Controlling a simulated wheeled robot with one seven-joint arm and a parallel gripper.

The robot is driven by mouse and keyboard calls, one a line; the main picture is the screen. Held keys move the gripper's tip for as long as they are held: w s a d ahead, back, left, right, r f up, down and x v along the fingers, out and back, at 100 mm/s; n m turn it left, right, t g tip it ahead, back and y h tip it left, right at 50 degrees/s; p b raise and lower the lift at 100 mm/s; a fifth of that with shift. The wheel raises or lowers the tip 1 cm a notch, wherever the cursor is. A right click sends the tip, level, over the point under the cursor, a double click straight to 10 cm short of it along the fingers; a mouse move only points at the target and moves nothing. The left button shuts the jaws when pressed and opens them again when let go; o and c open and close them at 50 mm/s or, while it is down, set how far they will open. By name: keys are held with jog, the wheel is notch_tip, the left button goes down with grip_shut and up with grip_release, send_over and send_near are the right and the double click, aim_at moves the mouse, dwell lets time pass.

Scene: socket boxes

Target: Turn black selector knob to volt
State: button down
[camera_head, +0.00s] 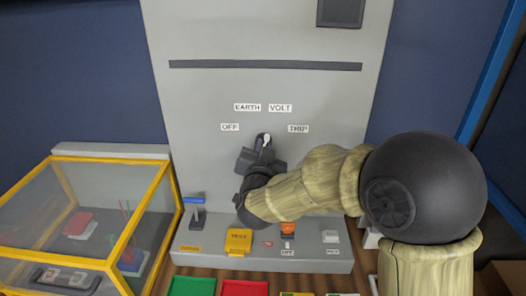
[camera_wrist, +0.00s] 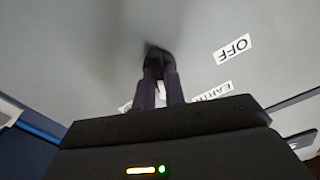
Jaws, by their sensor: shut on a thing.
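The black selector knob (camera_head: 262,136) is on the grey upright panel, below and between the EARTH (camera_head: 247,107) and VOLT (camera_head: 280,108) labels. A white mark (camera_head: 267,139) shows on it. The OFF label (camera_head: 230,127) is to its left and another label (camera_head: 298,128) to its right. My gripper (camera_head: 258,150) reaches the knob from the front and is shut on it. In the wrist view the dark knob (camera_wrist: 157,52) is at the tips of my gripper (camera_wrist: 160,72), with OFF and part of EARTH to the right. The fingers hide much of the knob, so its exact setting is unclear.
A yellow-framed clear box (camera_head: 60,215) stands at left. A blue-topped lever (camera_head: 196,204), yellow cover (camera_head: 238,241), orange part (camera_head: 288,228) and white switch (camera_head: 330,236) are on the ledge below. Green (camera_head: 191,286) and red (camera_head: 244,287) trays lie in front.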

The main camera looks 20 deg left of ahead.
jog(key=c, duration=1.5)
grip_release()
jog(key=shift+o, duration=0.2)
jog(key=shift+s, duration=0.1)
jog(key=b+v, duration=0.3)
jog(key=v, duration=1.4)
jog(key=shift+d, duration=0.15)
